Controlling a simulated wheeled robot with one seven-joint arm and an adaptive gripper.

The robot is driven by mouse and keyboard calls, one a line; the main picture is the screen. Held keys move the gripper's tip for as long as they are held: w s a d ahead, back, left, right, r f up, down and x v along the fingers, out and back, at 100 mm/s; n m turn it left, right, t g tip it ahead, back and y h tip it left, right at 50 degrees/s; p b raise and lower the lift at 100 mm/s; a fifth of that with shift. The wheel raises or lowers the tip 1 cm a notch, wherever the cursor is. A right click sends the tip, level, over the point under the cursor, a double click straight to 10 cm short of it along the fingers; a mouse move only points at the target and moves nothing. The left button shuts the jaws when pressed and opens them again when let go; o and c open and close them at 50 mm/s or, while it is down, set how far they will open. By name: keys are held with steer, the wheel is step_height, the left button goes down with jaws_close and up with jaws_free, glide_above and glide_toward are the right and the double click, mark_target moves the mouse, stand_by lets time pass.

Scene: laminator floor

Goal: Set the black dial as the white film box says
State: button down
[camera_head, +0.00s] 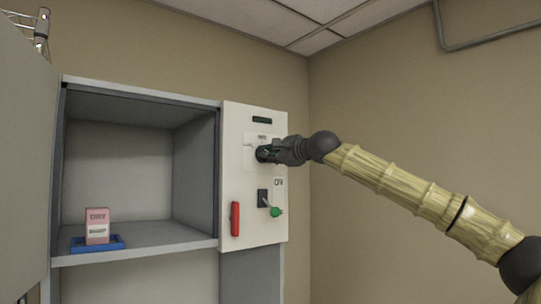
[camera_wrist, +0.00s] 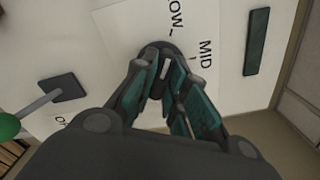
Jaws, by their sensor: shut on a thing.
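The black dial (camera_head: 262,154) is on the white panel at the right of the cabinet. In the wrist view the dial (camera_wrist: 153,50) is partly hidden by my fingers, with the printed words LOW and MID beside it. A white mark shows between the fingers; which word it points at I cannot tell. My gripper (camera_head: 273,152) is shut on the dial; its teal-padded fingers (camera_wrist: 166,84) close around it in the wrist view. No white film box is in view.
The pink box is in a blue tray (camera_head: 118,243). Below the dial are a switch with a green-knobbed lever (camera_head: 276,212) and a red handle (camera_head: 235,219). A dark green strip (camera_head: 262,120) is above the dial. A grey door (camera_head: 25,150) stands at the left.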

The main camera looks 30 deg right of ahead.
steer(key=shift+m, duration=0.3)
steer(key=shift+m+b, duration=3.5)
steer(key=shift+m, duration=2)
steer(key=shift+r, duration=0.15)
steer(key=c, duration=1.4)
jaws_free()
steer(key=shift+c, duration=0.2)
steer(key=s+d, duration=0.1)
steer(key=s, duration=1.1)
